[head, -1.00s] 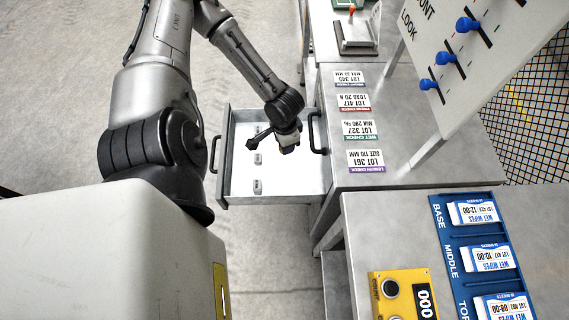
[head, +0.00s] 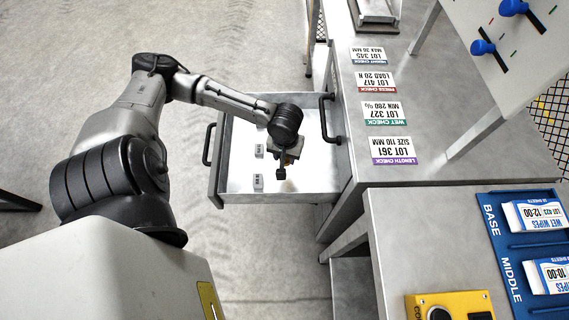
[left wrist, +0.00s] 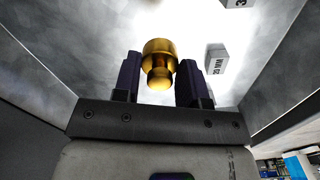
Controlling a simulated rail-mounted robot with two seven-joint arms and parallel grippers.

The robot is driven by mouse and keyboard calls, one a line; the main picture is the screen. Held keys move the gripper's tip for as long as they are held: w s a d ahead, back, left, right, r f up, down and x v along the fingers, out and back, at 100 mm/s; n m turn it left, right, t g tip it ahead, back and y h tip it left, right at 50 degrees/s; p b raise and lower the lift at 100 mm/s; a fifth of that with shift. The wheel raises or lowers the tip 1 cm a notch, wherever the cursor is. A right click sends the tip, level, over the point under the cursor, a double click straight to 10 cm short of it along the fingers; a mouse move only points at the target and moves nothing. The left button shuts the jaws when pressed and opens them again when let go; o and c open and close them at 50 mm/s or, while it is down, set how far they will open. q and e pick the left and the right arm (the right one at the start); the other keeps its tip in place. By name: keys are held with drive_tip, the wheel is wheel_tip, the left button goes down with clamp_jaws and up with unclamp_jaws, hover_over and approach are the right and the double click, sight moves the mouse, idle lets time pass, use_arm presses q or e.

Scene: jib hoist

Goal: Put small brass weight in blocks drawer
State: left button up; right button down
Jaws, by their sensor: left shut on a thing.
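The small brass weight (left wrist: 160,62) is a gold knobbed cylinder, held between the two dark fingers of my left gripper (left wrist: 158,82) in the left wrist view. In the head view my left gripper (head: 287,160) points down inside the open drawer (head: 270,199), towards its right side. The weight is mostly hidden there by the gripper. Small grey labelled blocks (head: 258,151) lie on the drawer's pale floor, left of the gripper. One labelled block (left wrist: 215,62) shows right of the weight in the left wrist view. I cannot tell whether the weight touches the floor. My right gripper is out of view.
The drawer has a black handle (head: 208,145) on its front; another black handle (head: 328,119) is beside the bench. The grey bench (head: 430,150) carries several lot labels. A nearer table (head: 410,235) holds a blue wipes rack (head: 507,255) and a yellow control box (head: 450,305).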

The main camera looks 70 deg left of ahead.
use_arm(q)
wheel_tip(320, 180, down, 6)
drive_tip(key=b, duration=0.3)
drive_tip(key=shift+r, duration=0.1)
drive_tip(key=o, duration=1.1)
drive_tip(key=shift+c, duration=0.2)
wheel_tip(320, 180, up, 11)
drive_tip(key=p, duration=0.6)
drive_tip(key=shift+p, duration=0.4)
drive_tip(key=shift+r, duration=0.55)
